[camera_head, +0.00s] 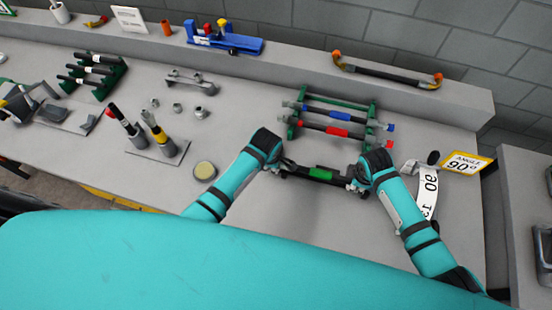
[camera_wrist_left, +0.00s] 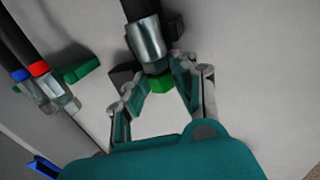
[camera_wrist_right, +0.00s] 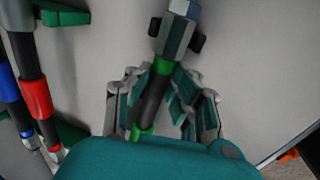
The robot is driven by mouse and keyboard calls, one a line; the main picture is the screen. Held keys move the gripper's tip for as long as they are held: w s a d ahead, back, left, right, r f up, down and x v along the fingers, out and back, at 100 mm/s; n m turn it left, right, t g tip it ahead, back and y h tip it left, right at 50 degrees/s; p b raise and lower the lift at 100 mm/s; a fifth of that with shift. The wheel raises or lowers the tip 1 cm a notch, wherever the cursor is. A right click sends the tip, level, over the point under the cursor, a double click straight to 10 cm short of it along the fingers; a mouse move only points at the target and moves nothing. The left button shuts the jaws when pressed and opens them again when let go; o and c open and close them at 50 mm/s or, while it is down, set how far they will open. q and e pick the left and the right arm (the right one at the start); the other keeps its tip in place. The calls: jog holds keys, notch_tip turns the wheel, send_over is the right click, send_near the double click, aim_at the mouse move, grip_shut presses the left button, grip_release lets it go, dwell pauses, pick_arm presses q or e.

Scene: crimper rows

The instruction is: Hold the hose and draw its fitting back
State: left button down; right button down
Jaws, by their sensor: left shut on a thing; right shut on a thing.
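The black hose (camera_head: 335,180) with a green middle band (camera_head: 320,174) lies nearest on the bench, crosswise between my grippers. My left gripper (camera_head: 281,165) is shut at the hose's left end, on the green nut (camera_wrist_left: 158,84) of its metal fitting (camera_wrist_left: 147,40). My right gripper (camera_head: 360,181) is shut on the hose between the green band (camera_wrist_right: 140,134) and the right end. In the right wrist view the right metal fitting (camera_wrist_right: 175,35) lies beyond my fingers, with small dark pieces on both sides. The fingers partly hide the contact spots.
A green rack (camera_head: 372,112) behind carries a red-banded hose (camera_head: 338,131) and a blue-banded hose (camera_head: 338,115). An angle-90 sign (camera_head: 467,163) and a white marked arc (camera_head: 428,192) stand right. A round yellow-topped pot (camera_head: 205,170) and a tool stand (camera_head: 158,147) are left.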

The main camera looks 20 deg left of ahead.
pick_arm(q)
jog(key=shift+a, duration=1.4)
pick_arm(e)
jog(key=shift+d, duration=0.2)
pick_arm(q)
jog(key=c, duration=1)
grip_release()
jog(key=shift+d, duration=0.1)
pick_arm(e)
jog(key=shift+a, duration=0.1)
pick_arm(q)
jog(key=shift+d, duration=0.1)
jog(key=shift+r, duration=0.2)
pick_arm(e)
jog(key=shift+a, duration=0.1)
pick_arm(q)
jog(key=v, duration=1.1)
jog(key=shift+r, duration=0.25)
jog(key=shift+s, duration=0.15)
